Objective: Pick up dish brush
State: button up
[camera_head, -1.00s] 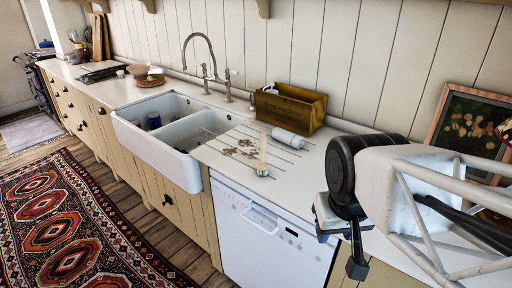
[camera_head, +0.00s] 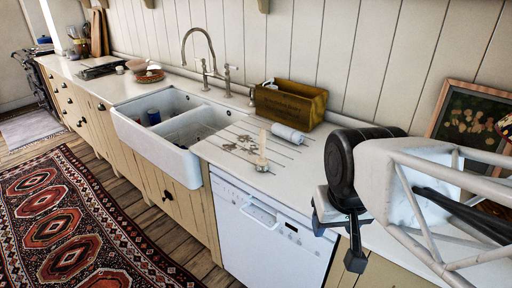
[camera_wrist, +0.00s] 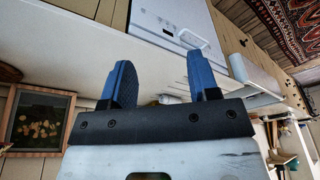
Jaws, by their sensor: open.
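The dish brush (camera_head: 262,152) appears to stand upright on the white counter, pale handle up and round head down, near the front edge above the dishwasher. My gripper (camera_head: 338,240) is to the right of the brush in the head view, apart from it, at the counter's front edge. In the wrist view its two blue fingers (camera_wrist: 162,80) are spread apart with nothing held between them. I cannot make out the brush for certain in the wrist view.
A white roll (camera_head: 288,133) and a wooden box (camera_head: 289,106) stand behind the brush. Several small flat items (camera_head: 243,145) lie left of it. The white sink (camera_head: 182,158) is further left. A framed picture (camera_head: 467,115) leans at the right. The dishwasher (camera_head: 262,235) is below the counter.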

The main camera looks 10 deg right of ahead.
jog(key=w+a+r+m, duration=0.1)
jog(key=w+r+m, duration=0.15)
jog(key=w, duration=0.35)
jog(key=w+r+m, duration=0.1)
jog(key=w+m, duration=0.2)
jog(key=w, duration=0.3)
jog(key=m+g, duration=0.3)
jog(key=m, duration=1.1)
send_near(262, 143)
jog(key=shift+d+f, duration=0.2)
jog(key=shift+d, duration=0.1)
jog(key=shift+w+a+f+m, duration=0.15)
jog(key=shift+w+m, duration=0.1)
jog(key=shift+w, duration=0.15)
jog(key=shift+f, duration=1.3)
jog(key=shift+f, duration=2.6)
